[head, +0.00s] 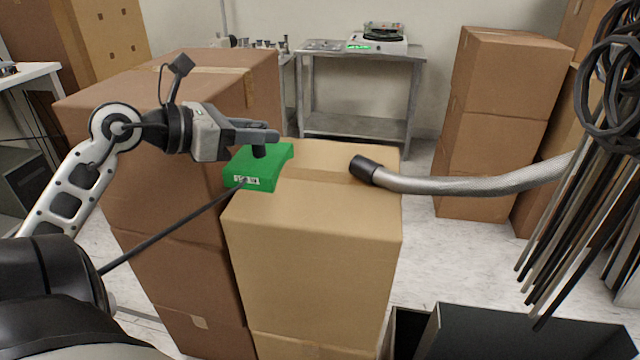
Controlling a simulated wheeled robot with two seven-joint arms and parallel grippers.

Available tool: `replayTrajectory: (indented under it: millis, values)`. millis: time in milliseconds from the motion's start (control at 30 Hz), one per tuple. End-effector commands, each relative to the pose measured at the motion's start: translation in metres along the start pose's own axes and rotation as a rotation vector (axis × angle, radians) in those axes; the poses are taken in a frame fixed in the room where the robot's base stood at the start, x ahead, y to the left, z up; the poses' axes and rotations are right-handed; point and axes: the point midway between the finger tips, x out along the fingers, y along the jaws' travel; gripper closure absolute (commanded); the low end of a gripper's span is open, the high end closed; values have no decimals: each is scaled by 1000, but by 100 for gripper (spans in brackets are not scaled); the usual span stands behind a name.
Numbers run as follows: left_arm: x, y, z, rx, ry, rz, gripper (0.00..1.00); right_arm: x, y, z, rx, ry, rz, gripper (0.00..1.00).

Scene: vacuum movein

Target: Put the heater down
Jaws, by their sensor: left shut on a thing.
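A green block with a white label (262,169), the only thing here that could be the heater, is at the back left of the top of a light cardboard box (325,215). My left gripper (262,139) comes in from the left just above it. Its fingers are shut on a short black post at the block's top. The block's underside is hidden, so I cannot tell whether it touches the box top or hangs just over it. My right gripper is out of view.
A grey hose with a black end (363,168) reaches over the box top from the right. A taller brown box stack (165,180) stands left. Dark rods and coiled cable (590,190) hang at the right. A metal table (360,90) stands behind. The front box top is clear.

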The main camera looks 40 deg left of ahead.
Motion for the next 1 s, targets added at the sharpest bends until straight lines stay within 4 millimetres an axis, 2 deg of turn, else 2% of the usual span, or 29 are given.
replayTrajectory:
  millis: [67,167,433,600,867,1000]
  values:
    - [4,6,1,-2,-1,9,100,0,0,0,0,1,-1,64]
    - [22,16,0,-3,0,11,100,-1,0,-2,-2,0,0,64]
    - [87,50,-11,0,-2,14,100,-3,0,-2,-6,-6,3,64]
    - [118,62,-37,-5,-6,13,100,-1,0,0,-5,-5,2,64]
    - [138,70,-53,-4,-5,12,100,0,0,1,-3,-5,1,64]
    - [147,71,-71,-8,-4,11,100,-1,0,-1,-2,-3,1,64]
